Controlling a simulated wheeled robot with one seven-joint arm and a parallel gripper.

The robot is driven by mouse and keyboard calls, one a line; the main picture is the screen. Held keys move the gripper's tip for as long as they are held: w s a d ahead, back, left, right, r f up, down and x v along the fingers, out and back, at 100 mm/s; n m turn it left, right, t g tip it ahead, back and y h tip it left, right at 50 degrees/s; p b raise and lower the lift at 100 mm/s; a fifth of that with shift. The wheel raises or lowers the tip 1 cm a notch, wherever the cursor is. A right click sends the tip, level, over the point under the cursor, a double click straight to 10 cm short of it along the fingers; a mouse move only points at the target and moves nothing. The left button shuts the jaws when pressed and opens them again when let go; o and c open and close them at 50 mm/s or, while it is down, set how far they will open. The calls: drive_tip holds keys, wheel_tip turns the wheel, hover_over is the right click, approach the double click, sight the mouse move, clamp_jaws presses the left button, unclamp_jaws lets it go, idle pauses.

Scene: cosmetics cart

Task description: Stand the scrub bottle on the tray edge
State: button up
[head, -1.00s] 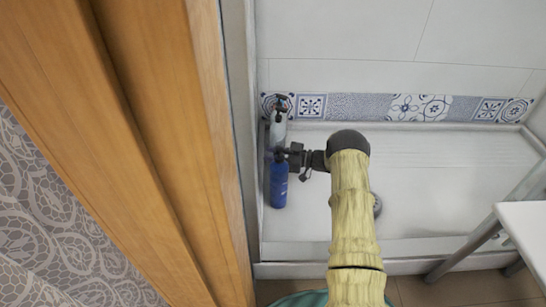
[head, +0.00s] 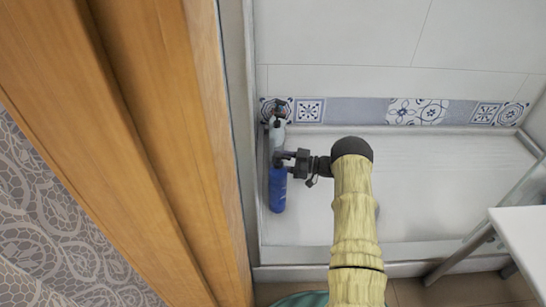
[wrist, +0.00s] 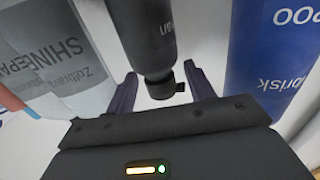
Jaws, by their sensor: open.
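A dark bottle (wrist: 143,35) with a small black cap shows in the wrist view, between the two fingers of my open gripper (wrist: 160,90). Its label is only partly readable, so I cannot confirm that it is the scrub bottle. In the head view my gripper (head: 288,157) is at the left side of the shower tray, and the dark bottle is hard to separate from it. The white tray edge (head: 400,248) runs along the front, with a side rim at the left.
A blue bottle (head: 278,190) stands just in front of my gripper; it also fills the right of the wrist view (wrist: 270,60). A pale grey bottle (head: 277,131) stands behind. The tray's right part is clear. A wooden frame (head: 175,120) is at left, a white table (head: 522,235) at right.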

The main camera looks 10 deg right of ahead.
drive_tip(key=p+v, duration=0.4)
drive_tip(key=v, duration=0.5)
